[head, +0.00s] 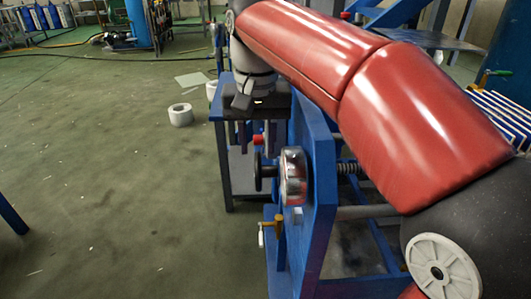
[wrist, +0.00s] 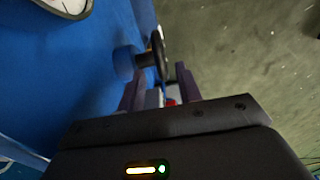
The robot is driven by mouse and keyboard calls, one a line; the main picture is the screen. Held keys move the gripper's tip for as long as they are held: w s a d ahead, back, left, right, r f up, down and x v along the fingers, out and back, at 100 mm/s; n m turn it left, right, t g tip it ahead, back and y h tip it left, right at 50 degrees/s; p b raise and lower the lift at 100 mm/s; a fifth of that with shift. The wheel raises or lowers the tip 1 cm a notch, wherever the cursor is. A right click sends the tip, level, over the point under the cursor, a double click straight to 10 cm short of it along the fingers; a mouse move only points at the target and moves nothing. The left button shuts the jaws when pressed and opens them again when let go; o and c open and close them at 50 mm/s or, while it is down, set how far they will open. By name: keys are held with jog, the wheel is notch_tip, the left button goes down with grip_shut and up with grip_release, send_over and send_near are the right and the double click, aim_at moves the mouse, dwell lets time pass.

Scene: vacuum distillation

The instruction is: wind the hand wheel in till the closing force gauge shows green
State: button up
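The hand wheel (head: 259,172) is a small black wheel on a short shaft at the left face of a blue upright plate (head: 321,205). It shows edge-on in the wrist view (wrist: 160,55), just beyond my fingers. A round chrome-rimmed gauge (head: 293,178) sits beside it on the plate; its face is turned too far aside to read. In the wrist view only the lower edge of a white dial (wrist: 65,5) shows, with no green in sight. My gripper (wrist: 159,75) points down above the wheel in the head view (head: 256,150), fingers apart, with nothing seen held.
A red part (head: 257,140) shows by my fingers. A yellow-handled valve (head: 279,228) is below the wheel. A blue-framed table (head: 226,112) stands behind, and a threaded rod (head: 350,168) lies right of the plate.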

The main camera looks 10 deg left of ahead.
aim_at(258, 172)
jog(key=shift+w+a, duration=0.1)
jog(key=shift+w, duration=0.05)
notch_tip(258, 172, down, 8)
jog(key=shift+r+b, duration=0.1)
jog(key=shift+b, duration=0.8)
grip_shut()
